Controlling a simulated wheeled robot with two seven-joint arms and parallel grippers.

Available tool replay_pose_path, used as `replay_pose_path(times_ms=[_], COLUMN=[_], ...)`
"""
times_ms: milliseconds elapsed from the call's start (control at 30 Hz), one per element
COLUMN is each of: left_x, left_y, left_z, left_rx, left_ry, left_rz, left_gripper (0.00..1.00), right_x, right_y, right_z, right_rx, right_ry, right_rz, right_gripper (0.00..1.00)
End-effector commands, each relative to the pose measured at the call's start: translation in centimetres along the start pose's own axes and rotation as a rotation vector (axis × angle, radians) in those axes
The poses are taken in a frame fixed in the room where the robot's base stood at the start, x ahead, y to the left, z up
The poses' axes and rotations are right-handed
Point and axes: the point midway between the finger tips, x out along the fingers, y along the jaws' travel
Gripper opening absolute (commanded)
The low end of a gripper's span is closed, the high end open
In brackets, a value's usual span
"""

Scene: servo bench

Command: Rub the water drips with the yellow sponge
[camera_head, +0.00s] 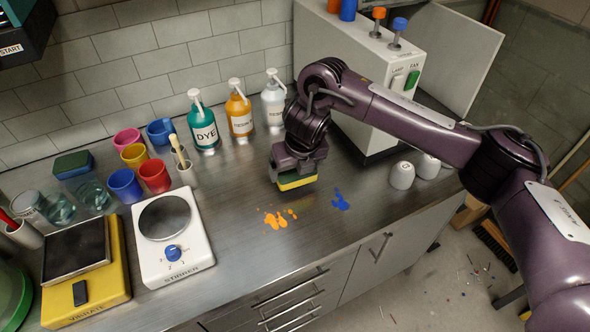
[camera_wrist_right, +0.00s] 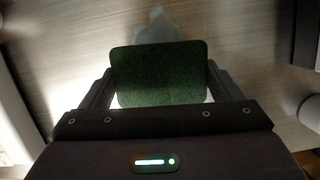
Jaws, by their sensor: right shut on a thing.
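My right gripper (camera_head: 297,165) is shut on the yellow sponge (camera_head: 297,182) and holds it flat at or just above the bench. The sponge has a green top, which fills the middle of the right wrist view (camera_wrist_right: 158,72). A pale, clear-looking patch (camera_wrist_right: 155,25) lies on the bench just beyond the sponge in that view. It may be the water drips, but I cannot tell for sure. I cannot make out clear drips in the head view. Orange drips (camera_head: 275,220) and blue drips (camera_head: 340,200) lie on the bench in front of the sponge. My left gripper is not in view.
A blue sponge with a green top (camera_head: 73,164) lies at the left. Dye bottles (camera_head: 203,128) stand behind my gripper, with coloured cups (camera_head: 125,184) and a stirrer (camera_head: 172,240) to the left. A white cabinet (camera_head: 350,75) and white cups (camera_head: 402,175) are to the right.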

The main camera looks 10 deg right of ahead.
Motion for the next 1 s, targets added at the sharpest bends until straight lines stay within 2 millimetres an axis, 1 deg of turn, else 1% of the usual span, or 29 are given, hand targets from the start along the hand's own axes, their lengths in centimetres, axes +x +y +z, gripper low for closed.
replay_pose_path(times_ms=[33, 200, 500, 1000], left_x=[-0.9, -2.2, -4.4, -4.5], left_y=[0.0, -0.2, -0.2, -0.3], left_z=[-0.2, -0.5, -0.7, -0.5], left_rx=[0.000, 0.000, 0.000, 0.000], left_ry=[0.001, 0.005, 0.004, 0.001], left_rz=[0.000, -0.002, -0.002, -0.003], left_gripper=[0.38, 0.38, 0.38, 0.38], right_x=[-0.9, -2.3, -4.7, -4.8], right_y=[-0.1, -0.3, -0.6, -0.6], right_z=[0.3, 0.8, 1.6, 1.7], right_rx=[0.001, 0.004, 0.007, 0.007], right_ry=[0.000, 0.000, -0.001, -0.001], right_rz=[0.000, 0.000, -0.001, -0.001], right_gripper=[0.60, 0.60, 0.60, 0.60])
